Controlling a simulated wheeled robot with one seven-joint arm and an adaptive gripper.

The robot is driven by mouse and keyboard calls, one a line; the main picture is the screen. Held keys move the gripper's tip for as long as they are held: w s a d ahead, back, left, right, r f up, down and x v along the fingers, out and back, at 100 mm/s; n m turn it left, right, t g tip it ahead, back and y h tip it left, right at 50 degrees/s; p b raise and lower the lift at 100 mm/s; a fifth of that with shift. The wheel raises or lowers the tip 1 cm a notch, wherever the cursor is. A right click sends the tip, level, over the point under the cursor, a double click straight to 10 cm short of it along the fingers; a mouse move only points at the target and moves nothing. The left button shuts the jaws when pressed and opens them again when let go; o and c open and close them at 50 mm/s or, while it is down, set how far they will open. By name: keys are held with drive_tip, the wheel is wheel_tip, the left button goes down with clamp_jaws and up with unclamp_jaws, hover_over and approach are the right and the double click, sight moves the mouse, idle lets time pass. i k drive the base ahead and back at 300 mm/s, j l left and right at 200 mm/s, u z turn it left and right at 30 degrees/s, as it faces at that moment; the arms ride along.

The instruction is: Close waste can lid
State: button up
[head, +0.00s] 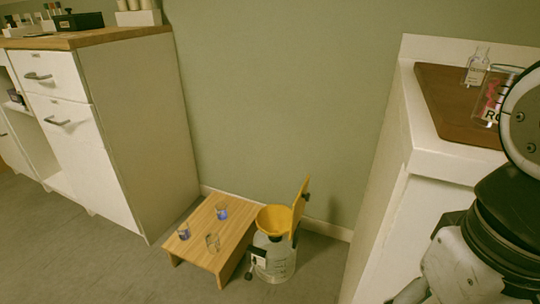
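The waste can (277,262) is a clear, jug-like container standing on the floor beside a low wooden bench. A yellow funnel (272,222) sits in its top. Its yellow lid (300,207) stands open, nearly upright, at the right side of the funnel. A small dark part shows on the lid's right face. A white label with a black piece hangs at the can's front left. Part of my arm shows at the right edge, well apart from the can. My gripper's fingers are not in view.
The low wooden bench (235,232) left of the can holds several small glasses, some with blue contents. A white counter (405,135) stands at the right, with bottles on a brown board (450,112). A white cabinet (140,120) stands at the left. Floor in front is clear.

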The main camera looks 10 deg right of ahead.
sight(298, 206)
drive_tip(key=i+j+z, duration=0.15)
drive_tip(key=j, duration=0.3)
drive_tip(key=i+j, duration=0.15)
drive_tip(key=j, duration=0.25)
drive_tip(key=i+j+z, duration=0.1)
drive_tip(key=j, duration=0.25)
drive_tip(key=i, duration=0.05)
